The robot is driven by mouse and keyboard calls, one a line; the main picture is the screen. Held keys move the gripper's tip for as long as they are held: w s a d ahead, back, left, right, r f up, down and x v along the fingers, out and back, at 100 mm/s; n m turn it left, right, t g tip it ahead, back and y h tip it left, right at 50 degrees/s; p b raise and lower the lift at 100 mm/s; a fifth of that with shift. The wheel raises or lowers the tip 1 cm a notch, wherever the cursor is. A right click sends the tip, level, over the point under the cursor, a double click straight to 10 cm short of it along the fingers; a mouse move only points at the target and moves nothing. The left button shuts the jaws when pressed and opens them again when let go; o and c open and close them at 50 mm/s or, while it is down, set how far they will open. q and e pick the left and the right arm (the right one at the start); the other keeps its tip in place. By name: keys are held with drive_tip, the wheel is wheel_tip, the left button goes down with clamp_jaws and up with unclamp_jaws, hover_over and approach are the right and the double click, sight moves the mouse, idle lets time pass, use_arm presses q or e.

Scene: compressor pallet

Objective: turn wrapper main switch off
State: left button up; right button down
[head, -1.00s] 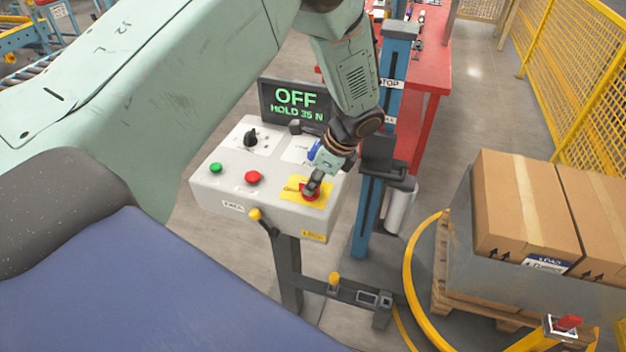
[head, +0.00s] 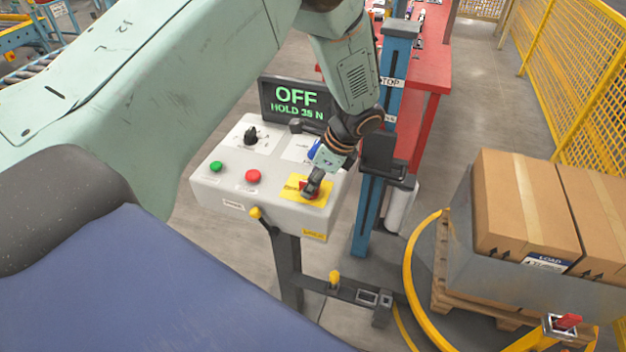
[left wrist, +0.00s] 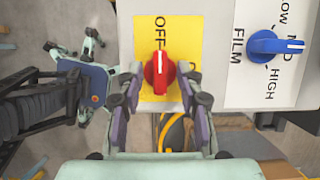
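The red main switch knob (left wrist: 158,73) sits on a yellow plate (left wrist: 183,28) on the light grey control box (head: 225,187). In the left wrist view its pointer is toward the word OFF. My left gripper (left wrist: 158,80) has its fingers apart, one on each side of the knob, with small gaps showing. In the head view the left gripper (head: 314,182) hides part of the red knob. The display (head: 295,102) reads OFF and HOLD 35 N.
The box also has a black knob (head: 250,135), a green button (head: 216,167), a red button (head: 252,177) and a blue knob (left wrist: 268,45). A blue post (head: 368,215) stands close to its right. Boxes on a pallet (head: 525,210) lie further right.

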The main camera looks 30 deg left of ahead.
use_arm(q)
drive_tip(key=v, duration=1.2)
drive_tip(key=shift+d, duration=0.1)
